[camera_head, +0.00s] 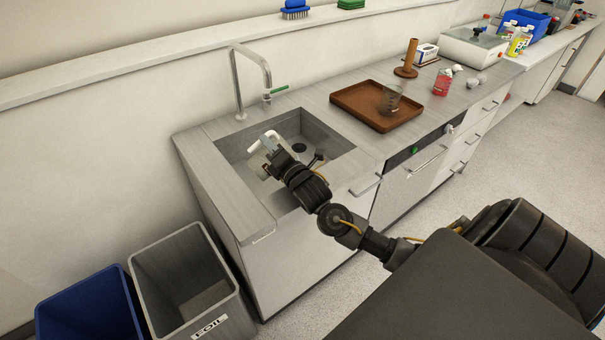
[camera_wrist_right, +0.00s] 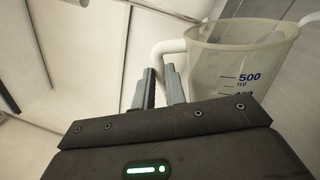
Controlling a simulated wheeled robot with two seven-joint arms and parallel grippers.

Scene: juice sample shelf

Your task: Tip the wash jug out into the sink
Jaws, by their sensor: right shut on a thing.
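The wash jug (camera_wrist_right: 245,62) is translucent with dark volume marks and a pale handle (camera_wrist_right: 160,62). My right gripper (camera_wrist_right: 160,85) is shut on that handle, with the jug body to the right of the fingers in the right wrist view. In the head view my right gripper (camera_head: 270,150) is over the sink (camera_head: 233,147), which has a dark drain. The pale handle shows at the gripper's tip, but the jug body is hard to make out there. Its tilt and contents cannot be told. My left gripper is not in view.
A tap (camera_head: 250,70) rises behind the sink. A brown tray (camera_head: 350,100) with a clear beaker (camera_head: 391,100) stands on the counter to the right. Beyond are a wooden stand (camera_head: 409,60) and a red bottle (camera_head: 442,82). A grey bin (camera_head: 215,270) marked FOIL stands at lower left.

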